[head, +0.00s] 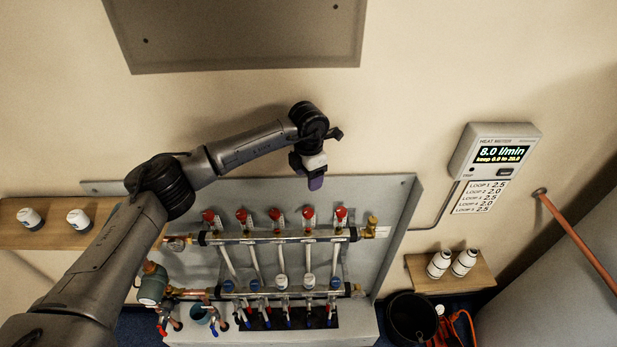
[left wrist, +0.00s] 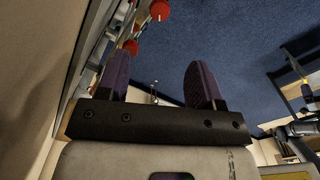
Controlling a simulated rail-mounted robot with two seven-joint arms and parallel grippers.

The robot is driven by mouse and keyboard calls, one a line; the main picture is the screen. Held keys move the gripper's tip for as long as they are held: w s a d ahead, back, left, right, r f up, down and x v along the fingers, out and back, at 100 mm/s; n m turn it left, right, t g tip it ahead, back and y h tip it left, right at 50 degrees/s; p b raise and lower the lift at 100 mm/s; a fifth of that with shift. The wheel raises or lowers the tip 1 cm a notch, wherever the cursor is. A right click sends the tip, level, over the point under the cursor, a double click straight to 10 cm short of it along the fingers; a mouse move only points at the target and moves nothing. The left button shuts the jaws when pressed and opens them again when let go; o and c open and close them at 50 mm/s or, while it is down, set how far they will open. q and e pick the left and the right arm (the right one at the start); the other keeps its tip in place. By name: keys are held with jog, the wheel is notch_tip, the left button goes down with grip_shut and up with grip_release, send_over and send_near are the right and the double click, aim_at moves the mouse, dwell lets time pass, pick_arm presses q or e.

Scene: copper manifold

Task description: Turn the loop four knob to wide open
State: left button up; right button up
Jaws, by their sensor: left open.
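The copper manifold has an upper bar (head: 265,237) with several red-topped parts in a row, and a lower bar (head: 270,293) with a row of blue and white caps. Counting from the left, the fourth red top (head: 309,213) stands above the fourth lower cap, which is white (head: 309,281). I cannot read loop labels on the manifold. My left gripper (head: 316,183) is open and empty, with purple fingers, just above the fourth and fifth red tops. In the left wrist view its fingers (left wrist: 158,85) are apart, and red knobs (left wrist: 159,11) show beyond them. My right gripper is out of view.
A heat meter (head: 497,152) reads 8.0 l/min, with a loop list (head: 481,197) below it. A grey box (head: 240,35) hangs above. A black bucket (head: 411,318) is below right.

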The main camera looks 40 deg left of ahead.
pick_arm(q)
jog(key=shift+f, duration=0.1)
jog(key=m+t+h+b, duration=0.35)
jog(key=m+b, duration=0.35)
jog(key=b, duration=1.2)
send_near(308, 211)
jog(key=shift+g, duration=0.45)
jog(key=x, duration=0.2)
jog(key=b+x, duration=0.1)
jog(key=x, duration=0.2)
jog(key=b+x, duration=0.1)
jog(key=x, duration=0.1)
jog(key=shift+w+f, duration=0.15)
jog(key=shift+w, duration=0.25)
jog(key=shift+x, duration=0.8)
